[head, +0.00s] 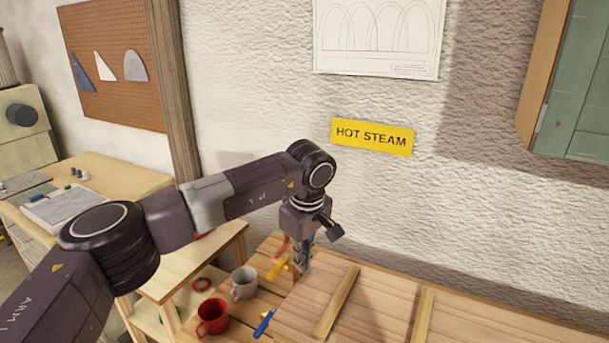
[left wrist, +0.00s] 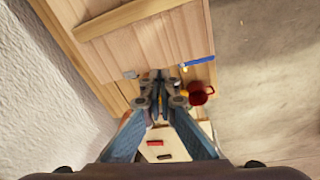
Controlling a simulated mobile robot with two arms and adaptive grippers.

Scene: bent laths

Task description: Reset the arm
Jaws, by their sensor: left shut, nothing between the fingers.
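My left arm reaches in from the left in the head view and bends down at the wrist. My left gripper (head: 303,262) points down beside the left end of a wooden plank-topped box (head: 380,310). Its fingers are shut and empty; in the left wrist view the fingertips (left wrist: 157,76) meet in front of the wooden planks (left wrist: 160,45). Whether the fingers touch the wood cannot be told. My right gripper is not in view.
A grey mug (head: 244,283) and a red mug (head: 212,317) stand left of the box. A yellow-handled item (head: 277,268) and a blue-handled item (head: 264,323) lie close by. A yellow "HOT STEAM" sign (head: 372,137) hangs on the rough wall behind. A bench (head: 120,180) stands left.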

